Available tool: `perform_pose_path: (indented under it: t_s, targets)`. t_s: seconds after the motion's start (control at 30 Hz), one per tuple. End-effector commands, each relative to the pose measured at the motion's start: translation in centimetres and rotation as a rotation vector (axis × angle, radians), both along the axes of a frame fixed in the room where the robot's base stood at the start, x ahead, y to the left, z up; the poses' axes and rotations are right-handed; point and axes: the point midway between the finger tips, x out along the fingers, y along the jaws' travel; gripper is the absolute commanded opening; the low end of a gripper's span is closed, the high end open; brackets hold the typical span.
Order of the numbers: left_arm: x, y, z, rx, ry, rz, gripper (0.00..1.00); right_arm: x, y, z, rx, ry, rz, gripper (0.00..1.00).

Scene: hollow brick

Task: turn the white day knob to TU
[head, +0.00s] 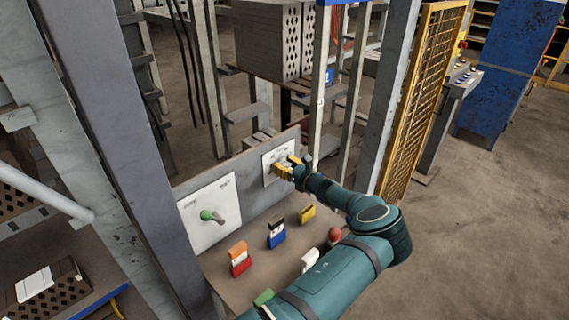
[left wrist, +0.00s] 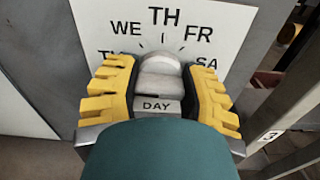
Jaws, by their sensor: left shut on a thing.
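The white day knob (left wrist: 160,84) sits on a white dial plate (left wrist: 236,28) in the left wrist view. WE, TH, FR and SA show around it. Lettering at the lower left is mostly covered by a yellow finger, and DAY shows below. The knob's ridge stands roughly upright, towards TH. My left gripper (left wrist: 161,68) is shut on the knob, with a yellow finger on each side. In the head view my left gripper (head: 287,167) is at the right-hand plate (head: 270,164) and hides the knob. My right gripper is not in view.
A second white plate (head: 225,190) with a green knob (head: 208,215) is to the left. Orange-red (head: 240,260), blue (head: 276,233) and yellow (head: 307,213) blocks and a red ball-like thing (head: 334,236) are on the ledge below. Metal posts and a yellow mesh fence (head: 420,95) stand close at right.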

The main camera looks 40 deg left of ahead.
Motion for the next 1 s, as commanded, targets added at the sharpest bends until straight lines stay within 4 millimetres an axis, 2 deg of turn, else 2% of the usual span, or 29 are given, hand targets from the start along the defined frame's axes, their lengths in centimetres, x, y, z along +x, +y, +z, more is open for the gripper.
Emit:
perform_pose_path:
  t_s: [0.3,0.73,0.77,0.8,0.83,1.0]
  targets:
    - [0.03,0.08,0.16,0.009,0.085,0.0,0.07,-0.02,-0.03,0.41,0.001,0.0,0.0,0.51]
    - [0.03,0.07,0.14,0.01,0.092,0.001,0.07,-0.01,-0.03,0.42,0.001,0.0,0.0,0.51]
    - [0.02,0.07,0.14,0.01,0.092,0.001,0.56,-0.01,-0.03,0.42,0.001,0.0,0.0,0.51]
    - [0.02,0.07,0.14,0.01,0.092,0.001,0.7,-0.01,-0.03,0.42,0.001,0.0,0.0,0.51]
    - [0.03,0.06,0.13,0.01,0.092,0.001,0.76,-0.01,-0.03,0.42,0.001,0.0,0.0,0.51]
    - [0.02,0.04,0.07,0.009,0.093,0.0,0.76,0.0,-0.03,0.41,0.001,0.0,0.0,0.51]
